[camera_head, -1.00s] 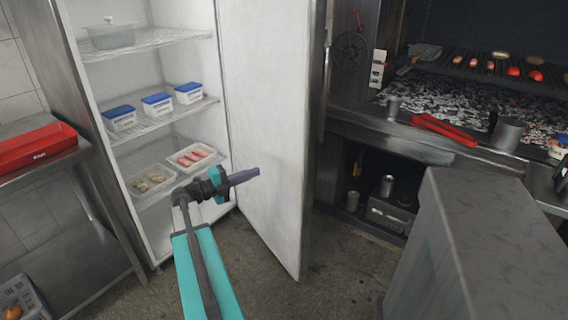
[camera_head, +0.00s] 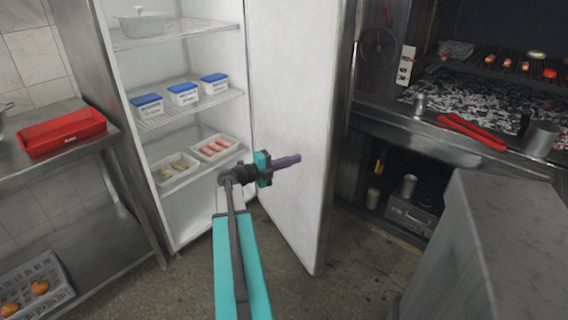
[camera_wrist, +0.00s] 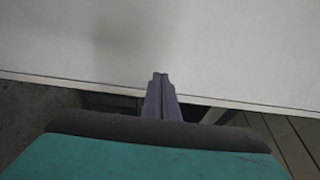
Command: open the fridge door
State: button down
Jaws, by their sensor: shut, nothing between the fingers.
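The fridge (camera_head: 131,135) stands open at the left of centre in the head view. Its white door (camera_head: 292,95) is swung out to the right, with its inner face towards me. My gripper (camera_head: 298,158) is shut and empty, in front of the door's inner face and pointing right. In the wrist view the shut fingers (camera_wrist: 160,82) overlap the lower part of the white door (camera_wrist: 230,50). I cannot tell whether they touch it. The door's handle is not in view.
Fridge shelves hold blue-lidded tubs (camera_head: 183,94), a lidded pot (camera_head: 144,23) and food trays (camera_head: 214,147). A steel table with a red tray (camera_head: 62,132) stands left. The grill (camera_head: 480,95) is beyond the door, and a grey counter (camera_head: 495,230) is at right. Floor is free below the door.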

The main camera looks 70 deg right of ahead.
aim_at(315, 153)
jog(key=shift+x, duration=3.05)
